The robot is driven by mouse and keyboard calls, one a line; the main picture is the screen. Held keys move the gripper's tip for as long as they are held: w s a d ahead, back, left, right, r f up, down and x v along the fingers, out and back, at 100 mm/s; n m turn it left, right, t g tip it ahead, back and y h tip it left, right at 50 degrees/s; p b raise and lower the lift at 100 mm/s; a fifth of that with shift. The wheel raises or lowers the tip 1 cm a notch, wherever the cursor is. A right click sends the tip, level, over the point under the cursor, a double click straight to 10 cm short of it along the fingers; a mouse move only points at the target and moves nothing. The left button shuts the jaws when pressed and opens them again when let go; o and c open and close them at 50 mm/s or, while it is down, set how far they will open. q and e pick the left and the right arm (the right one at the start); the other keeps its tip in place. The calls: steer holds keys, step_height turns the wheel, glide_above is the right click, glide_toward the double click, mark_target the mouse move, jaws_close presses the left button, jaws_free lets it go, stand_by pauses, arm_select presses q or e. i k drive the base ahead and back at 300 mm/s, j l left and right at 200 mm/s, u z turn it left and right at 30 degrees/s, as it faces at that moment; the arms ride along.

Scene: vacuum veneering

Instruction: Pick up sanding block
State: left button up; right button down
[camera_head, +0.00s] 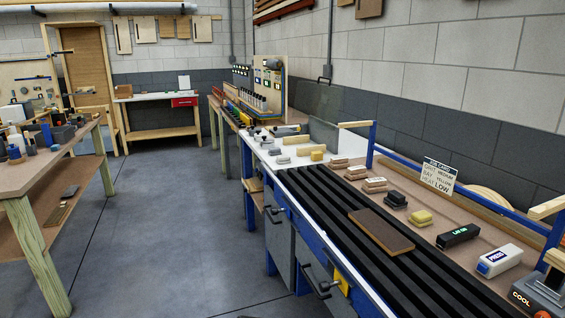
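Several small blocks stand in a row on the brown strip of the bench at the right. Tan and whitish blocks (374,185) are at the far end of the row. A dark block (395,199) and a yellow block (419,218) are nearer. I cannot tell which of them is the sanding block. A card (438,176) behind them reads "job card", grit medium, bay yellow, heat low. Neither of my grippers is in view.
A brown panel (381,232) lies on the black slatted bed (335,215). A black "LAY ON" piece (458,235), a white "PRESS" piece (498,260) and a "COOL" device (540,293) stand nearer. Blue rails (465,195) edge the bench. The floor (175,220) left is clear.

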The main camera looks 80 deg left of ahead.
mark_target(339, 162)
steer(key=u, duration=2.35)
steer(key=i+j+u, duration=0.35)
steer(key=i, duration=0.2)
steer(key=i+j+u, duration=0.3)
steer(key=i, duration=0.25)
steer(key=i+u, duration=0.35)
steer(key=i, duration=0.2)
steer(key=i+z, duration=0.15)
steer(key=i, duration=0.4)
steer(key=i+j+z, duration=0.1)
steer(key=i, duration=0.45)
steer(key=i+j+z, duration=0.15)
steer(key=i, duration=0.4)
steer(key=j, duration=0.1)
